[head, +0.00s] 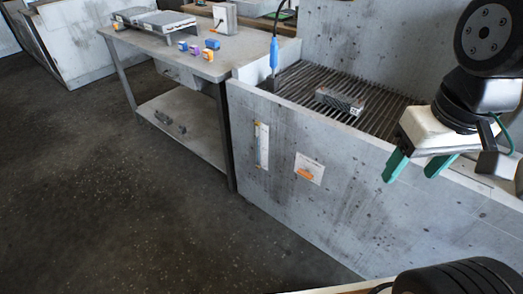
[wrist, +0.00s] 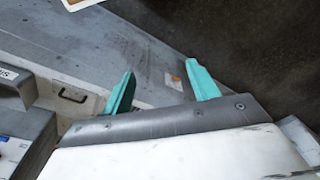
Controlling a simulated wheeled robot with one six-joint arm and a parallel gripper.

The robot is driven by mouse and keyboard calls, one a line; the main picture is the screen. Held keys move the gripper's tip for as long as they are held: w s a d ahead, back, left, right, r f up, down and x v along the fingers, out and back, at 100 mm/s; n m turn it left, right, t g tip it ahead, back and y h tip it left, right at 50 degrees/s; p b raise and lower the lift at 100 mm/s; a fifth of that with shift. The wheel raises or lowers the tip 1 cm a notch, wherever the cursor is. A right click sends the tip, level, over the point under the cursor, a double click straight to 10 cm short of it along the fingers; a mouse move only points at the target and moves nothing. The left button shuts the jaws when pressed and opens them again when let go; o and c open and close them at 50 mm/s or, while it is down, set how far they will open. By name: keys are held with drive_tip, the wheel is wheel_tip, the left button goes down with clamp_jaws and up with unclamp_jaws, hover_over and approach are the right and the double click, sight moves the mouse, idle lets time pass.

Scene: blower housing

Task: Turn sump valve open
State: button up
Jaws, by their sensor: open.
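No part that I can clearly tell as the sump valve shows in either view. My gripper (head: 409,177) is at the right of the head view, in front of the grey concrete-like tank (head: 300,215), with its two green fingers pointing down. It is open and nothing is between the fingers. In the wrist view my gripper (wrist: 160,68) also shows its two fingers spread apart. A white label with an orange mark (head: 309,168) is on the tank's front, left of my gripper. A label with an orange mark also shows between the fingers in the wrist view (wrist: 174,82).
A slatted grate (head: 370,95) covers the tank, with a metal block (head: 340,101) on it. A blue-handled tool (head: 273,55) stands at its left corner. A narrow gauge-like plate (head: 262,145) is on the front. A metal table (head: 170,45) stands left. The floor (head: 90,200) is clear.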

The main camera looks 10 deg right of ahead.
drive_tip(key=o, duration=0.5)
drive_tip(key=shift+a+f, duration=0.2)
drive_tip(key=n+t+h, duration=0.8)
drive_tip(key=n+h, duration=0.2)
drive_tip(key=n, duration=1.7)
approach(305, 173)
drive_tip(key=x, duration=0.7)
drive_tip(key=shift+d+f, duration=0.1)
